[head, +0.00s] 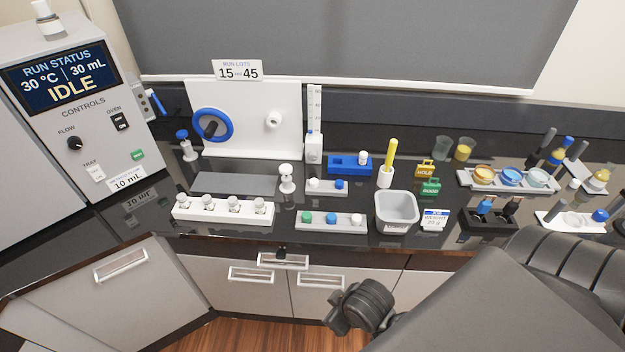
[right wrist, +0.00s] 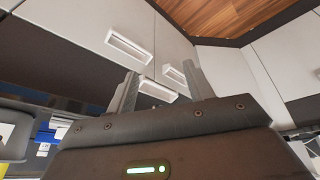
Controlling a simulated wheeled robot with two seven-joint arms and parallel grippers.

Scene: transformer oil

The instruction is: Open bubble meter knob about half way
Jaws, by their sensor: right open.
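A tall white upright piece with a graduated scale (head: 314,105) stands at the back of the counter, right of the white panel; it looks like the bubble meter. Its lower block (head: 313,148) carries a small pale round part, too small to tell its turn. My right gripper (right wrist: 160,78) is open and empty in the right wrist view, its two fingers apart in front of cabinet fronts. In the head view my right arm enters at the lower right, its dark wrist low in front of the drawers, well away from the meter. My left gripper is not in view.
A white panel (head: 282,95) with a blue ring stands left of the meter. A blue rack (head: 342,168), a yellow-handled tool (head: 388,160) and a grey bin (head: 396,208) stand to its right and front. A white stoppered piece (head: 287,178) and small racks occupy the front.

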